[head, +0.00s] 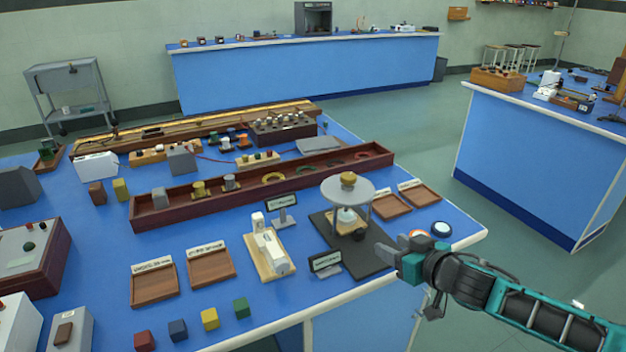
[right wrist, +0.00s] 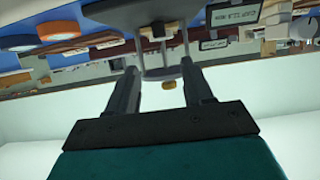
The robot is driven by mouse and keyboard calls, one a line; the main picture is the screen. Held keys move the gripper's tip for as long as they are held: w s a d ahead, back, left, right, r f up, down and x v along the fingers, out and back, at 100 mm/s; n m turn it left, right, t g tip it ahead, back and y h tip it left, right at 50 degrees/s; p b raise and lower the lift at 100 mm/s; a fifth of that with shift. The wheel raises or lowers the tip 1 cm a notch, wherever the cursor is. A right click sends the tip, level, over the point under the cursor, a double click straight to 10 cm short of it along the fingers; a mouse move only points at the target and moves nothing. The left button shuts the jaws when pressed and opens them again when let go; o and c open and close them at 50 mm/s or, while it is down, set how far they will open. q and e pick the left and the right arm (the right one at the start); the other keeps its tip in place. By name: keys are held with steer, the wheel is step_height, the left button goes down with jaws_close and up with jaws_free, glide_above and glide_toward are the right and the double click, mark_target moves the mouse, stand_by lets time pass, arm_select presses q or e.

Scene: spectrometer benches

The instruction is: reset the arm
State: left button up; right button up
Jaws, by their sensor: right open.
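My right gripper (head: 408,258) is at the right front edge of the near blue bench, with its arm coming in from the lower right. In the right wrist view its two fingers (right wrist: 159,82) stand apart with nothing gripped between them. Beside it in the head view is a round grey platform on posts (head: 348,190) with a brass knob (head: 348,179) on top, over a black base (head: 365,262). This stand also shows upside down beyond the fingers in the wrist view (right wrist: 130,12). My left gripper is not in view.
An orange disc (head: 419,233) and a white-rimmed disc (head: 441,228) lie close to the right gripper. Wooden trays (head: 391,206), a white instrument (head: 270,252), coloured cubes (head: 209,318) and a long trough (head: 262,186) crowd the bench. Open floor (head: 432,150) separates it from the right bench (head: 530,150).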

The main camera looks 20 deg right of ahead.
steer(key=s+a+f+n+g, duration=0.1)
steer(key=s+a+f, duration=0.5)
steer(key=s+a, duration=0.2)
steer(key=s+a+f+g+y, duration=0.1)
steer(key=s+a+f, duration=0.6)
steer(key=s+a, duration=0.2)
steer(key=shift+a+f+n+g, duration=0.3)
steer(key=shift+a+n+g, duration=0.1)
steer(key=shift+a, duration=0.1)
steer(key=shift+o, duration=0.3)
stand_by(1.2)
